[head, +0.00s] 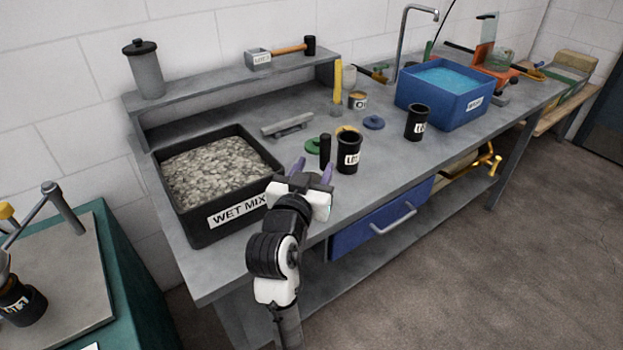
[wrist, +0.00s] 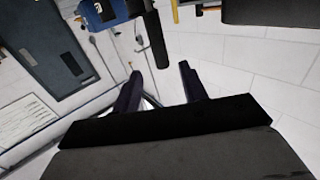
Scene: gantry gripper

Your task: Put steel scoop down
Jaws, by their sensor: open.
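My gripper (head: 312,170) is open over the front of the grey bench (head: 225,268), right of the wet mix tray. Its two fingers also show in the wrist view (wrist: 160,85), apart with nothing between them that I can make out. A dark upright handle (head: 325,150) stands just beyond the fingers, left of a black cup. A dark bar-like thing, perhaps this handle (wrist: 152,38), reaches toward the gap between the fingers in the wrist view. No steel scoop head shows clearly, so I cannot tell whether this handle is the scoop's.
The black tray (head: 273,158) of wet mix fills the bench's left end. Black cups (head: 348,152) (head: 416,121), a green lid (head: 313,146) and a grey bar-like tool (head: 287,124) lie nearby. A blue water tub (head: 470,108) stands to the right. Bare bench lies right of the near cup.

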